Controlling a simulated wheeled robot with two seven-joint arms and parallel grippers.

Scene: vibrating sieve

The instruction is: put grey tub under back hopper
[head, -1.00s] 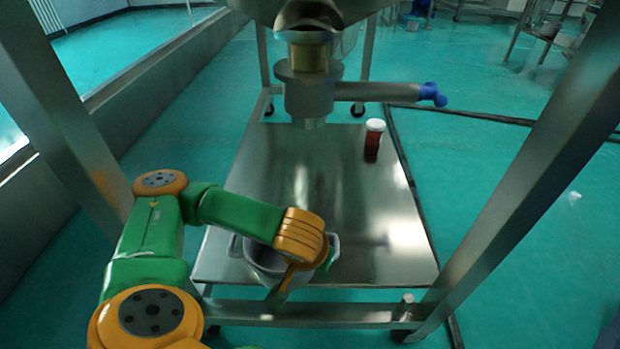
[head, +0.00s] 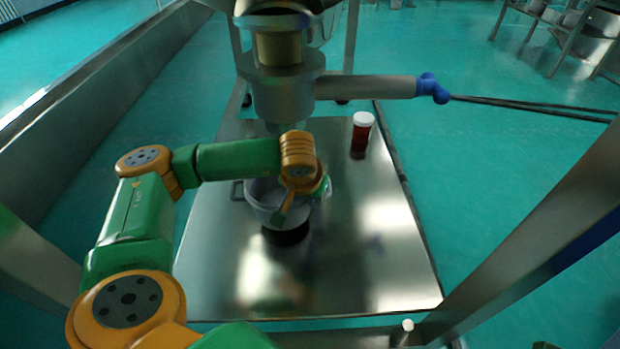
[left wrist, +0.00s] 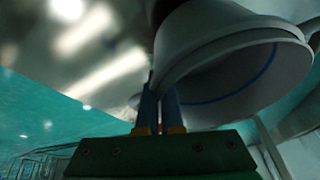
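The grey tub (head: 262,204) is over the steel shelf, just below and in front of the back hopper's outlet (head: 278,100). Its dark reflection or shadow shows on the shelf beneath it; whether its base touches the shelf is hard to tell. My left gripper (head: 287,207) is at the tub's near right side. In the left wrist view the fingers (left wrist: 160,108) are closed together at the rim of the tub (left wrist: 225,50), with its wall between or against them. The far part of the tub is hidden by my arm. My right gripper is not in view.
A red jar with a white lid (head: 361,134) stands on the shelf (head: 370,260) right of the hopper. Steel frame legs (head: 540,240) flank the shelf. The front of the shelf is clear.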

